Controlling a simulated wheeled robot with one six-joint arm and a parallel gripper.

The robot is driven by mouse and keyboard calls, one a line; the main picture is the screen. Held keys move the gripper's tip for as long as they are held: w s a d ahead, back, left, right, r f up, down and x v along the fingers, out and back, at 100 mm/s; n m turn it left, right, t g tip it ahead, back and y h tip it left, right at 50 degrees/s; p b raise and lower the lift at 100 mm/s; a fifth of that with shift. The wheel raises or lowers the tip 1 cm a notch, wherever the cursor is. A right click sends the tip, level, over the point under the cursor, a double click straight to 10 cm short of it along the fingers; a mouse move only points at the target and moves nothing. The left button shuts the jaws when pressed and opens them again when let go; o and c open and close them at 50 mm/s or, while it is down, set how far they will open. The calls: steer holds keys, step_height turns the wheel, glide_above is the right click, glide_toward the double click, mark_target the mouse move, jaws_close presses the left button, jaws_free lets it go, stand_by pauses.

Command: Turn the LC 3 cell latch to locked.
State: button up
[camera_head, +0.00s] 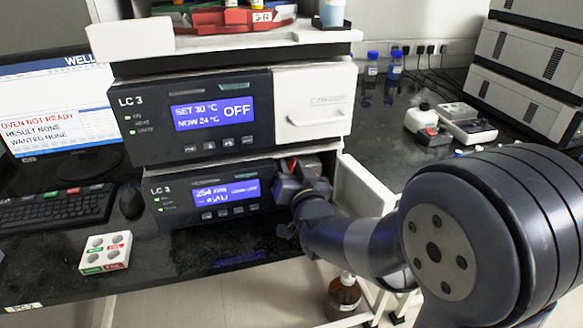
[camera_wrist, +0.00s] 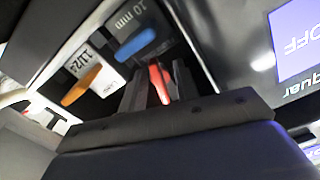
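The LC 3 stack has a lower module (camera_head: 170,200) with a lit blue display, and its right-hand bay is open. My gripper (camera_head: 293,183) reaches into that bay, and its fingertips are mostly hidden in the head view. In the wrist view, the two dark fingers of my gripper (camera_wrist: 160,88) stand on either side of a red lever (camera_wrist: 160,82). I cannot tell whether they press on it. Which lever is the cell latch is not readable.
The upper LC 3 module (camera_head: 190,115) shows OFF, above the bay. An open white door (camera_head: 365,190) stands just right of my gripper. A brown bottle (camera_head: 343,292) stands below the bench.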

steer(key=shift+c, duration=0.5)
jaws_close()
steer(key=n+b, duration=0.2)
steer(key=shift+f+b, duration=0.2)
steer(key=shift+b, duration=0.1)
steer(key=shift+r+n+b, duration=0.2)
steer(key=shift+n+b, duration=0.4)
steer(key=shift+n, duration=0.4)
steer(key=shift+o, duration=0.5)
jaws_free()
steer(key=shift+s, duration=0.15)
